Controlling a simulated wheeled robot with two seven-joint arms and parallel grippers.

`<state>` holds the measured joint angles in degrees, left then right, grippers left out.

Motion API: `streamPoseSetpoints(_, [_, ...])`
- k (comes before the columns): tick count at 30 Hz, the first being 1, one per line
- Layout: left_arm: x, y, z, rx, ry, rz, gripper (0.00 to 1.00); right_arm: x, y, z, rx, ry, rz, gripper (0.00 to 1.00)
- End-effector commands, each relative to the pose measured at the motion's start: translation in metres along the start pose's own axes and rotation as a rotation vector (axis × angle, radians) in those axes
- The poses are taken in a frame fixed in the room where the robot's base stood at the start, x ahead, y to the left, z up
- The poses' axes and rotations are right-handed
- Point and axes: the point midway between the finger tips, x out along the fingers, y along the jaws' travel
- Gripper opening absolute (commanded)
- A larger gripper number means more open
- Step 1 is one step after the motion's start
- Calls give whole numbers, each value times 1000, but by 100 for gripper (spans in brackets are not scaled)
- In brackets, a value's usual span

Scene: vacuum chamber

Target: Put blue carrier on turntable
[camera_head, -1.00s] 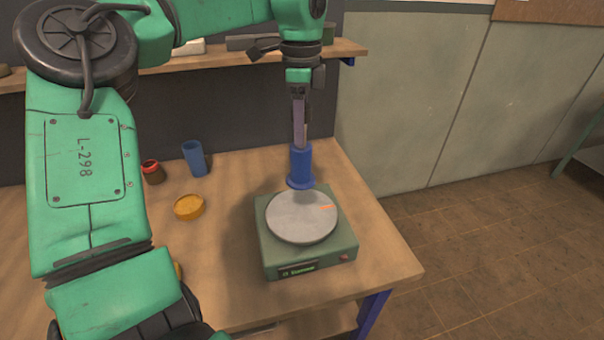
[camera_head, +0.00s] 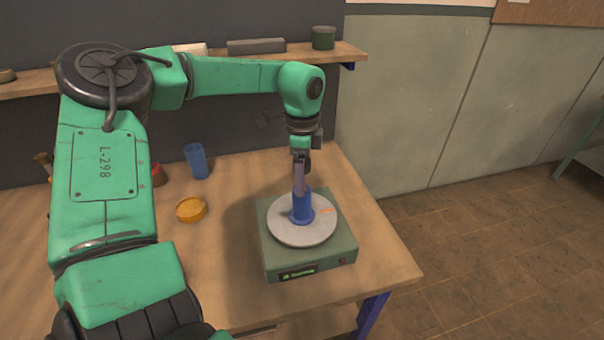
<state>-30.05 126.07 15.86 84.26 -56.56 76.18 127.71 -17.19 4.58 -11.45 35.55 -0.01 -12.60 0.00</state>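The blue carrier (camera_head: 302,207) is upright over the middle of the turntable's round grey plate (camera_head: 290,236), and its flanged base appears to touch the plate. The turntable has a green square body (camera_head: 344,247) with a small lit display on its front. My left gripper (camera_head: 299,188) points down from above, with its fingers at the top of the carrier. The fingers look closed on the carrier, and part of its top is hidden by them. My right gripper is not in view.
A blue cup (camera_head: 196,161) and a yellow-orange round dish (camera_head: 191,209) stand on the wooden table (camera_head: 375,250) left of the turntable. A red-topped jar (camera_head: 157,175) is partly behind my arm. A shelf (camera_head: 262,57) with a green canister (camera_head: 324,38) runs behind.

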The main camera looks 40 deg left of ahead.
Motion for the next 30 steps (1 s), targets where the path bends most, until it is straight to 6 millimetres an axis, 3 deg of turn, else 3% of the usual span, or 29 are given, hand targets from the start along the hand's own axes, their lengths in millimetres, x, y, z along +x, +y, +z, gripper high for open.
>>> streamPoseSetpoints(11, [-8,-1,0,0,0,-3,81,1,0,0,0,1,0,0])
streamPoseSetpoints(22, [-101,-1,0,-2,-1,-5,81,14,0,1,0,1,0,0])
streamPoseSetpoints(25, [-116,0,0,-2,-1,-2,81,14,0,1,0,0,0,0])
streamPoseSetpoints(30, [-122,0,0,1,0,0,81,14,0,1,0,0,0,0])
